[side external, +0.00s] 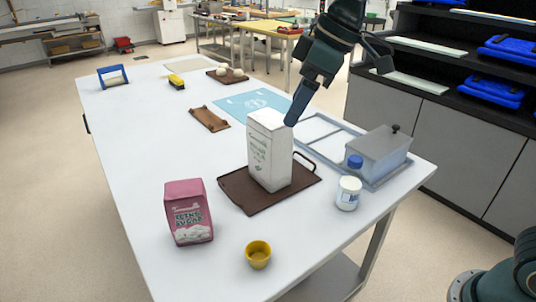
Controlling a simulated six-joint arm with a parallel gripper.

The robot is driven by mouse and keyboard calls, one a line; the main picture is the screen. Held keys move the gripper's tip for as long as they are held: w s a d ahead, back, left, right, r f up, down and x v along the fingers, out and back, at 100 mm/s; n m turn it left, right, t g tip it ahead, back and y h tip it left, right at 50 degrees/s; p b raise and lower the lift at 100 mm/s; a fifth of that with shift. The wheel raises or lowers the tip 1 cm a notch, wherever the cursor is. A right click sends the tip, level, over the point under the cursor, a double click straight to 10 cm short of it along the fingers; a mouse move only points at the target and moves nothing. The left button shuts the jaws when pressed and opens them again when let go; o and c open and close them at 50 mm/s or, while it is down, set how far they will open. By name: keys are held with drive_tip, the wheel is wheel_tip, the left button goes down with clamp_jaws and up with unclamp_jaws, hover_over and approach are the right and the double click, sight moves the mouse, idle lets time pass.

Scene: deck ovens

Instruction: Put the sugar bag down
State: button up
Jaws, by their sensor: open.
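A tall white bag with green print (269,152) stands upright on a brown tray (238,194) with a raised handle. A pink sugar bag (188,212) stands upright on the white table, left of the tray. My gripper (336,96) is open, with its fingers wide apart, above and right of the white bag. One fingertip overlaps the bag's upper right edge in the picture; I cannot tell whether it touches. Nothing is seen between the fingers.
A yellow cup (258,254) stands in front of the tray. A white jar with a blue lid (348,189) and a grey lidded box (378,154) stand right. A small brown board (210,118) and a blue mat (252,103) lie behind. The table's left middle is clear.

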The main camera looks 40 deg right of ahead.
drive_tip(key=s+d+f+m+t+h, duration=0.1)
drive_tip(key=s+d+f+m, duration=0.2)
drive_tip(key=s+d, duration=0.4)
drive_tip(key=s+d+f+m+h, duration=0.2)
drive_tip(key=s+d+m, duration=0.3)
drive_tip(key=s, duration=1)
drive_tip(key=d+f, duration=0.1)
drive_tip(key=d, duration=0.1)
drive_tip(key=shift+d+f+t, duration=0.25)
drive_tip(key=shift+d+t, duration=0.15)
